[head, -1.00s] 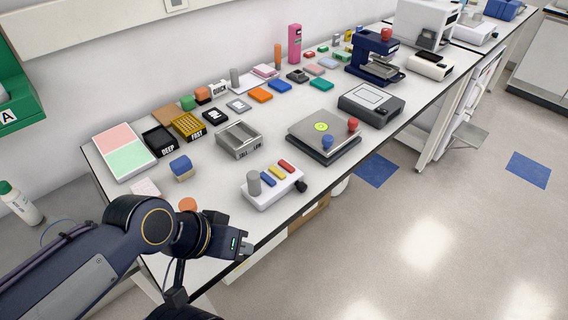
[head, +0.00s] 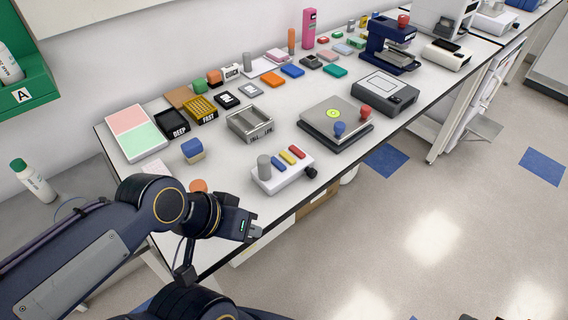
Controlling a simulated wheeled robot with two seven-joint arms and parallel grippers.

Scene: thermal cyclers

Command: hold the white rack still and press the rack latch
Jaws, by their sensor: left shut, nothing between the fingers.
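The white rack (head: 269,184) sits near the front edge of the bench in the head view. It carries a grey cylinder (head: 264,167), blue, yellow and red bars on top, and a black knob (head: 310,172) at its right end. I cannot tell which part is the latch. My left gripper (head: 257,232) is shut and empty, in front of the rack and apart from it, by the bench's front edge. My right gripper is not in view.
A grey plate device (head: 318,113) with red and blue knobs stands right of the rack. A grey open tray (head: 237,122) is behind it. A blue and beige block (head: 193,151) and an orange round item (head: 198,186) lie to the left. Bare bench surrounds the rack.

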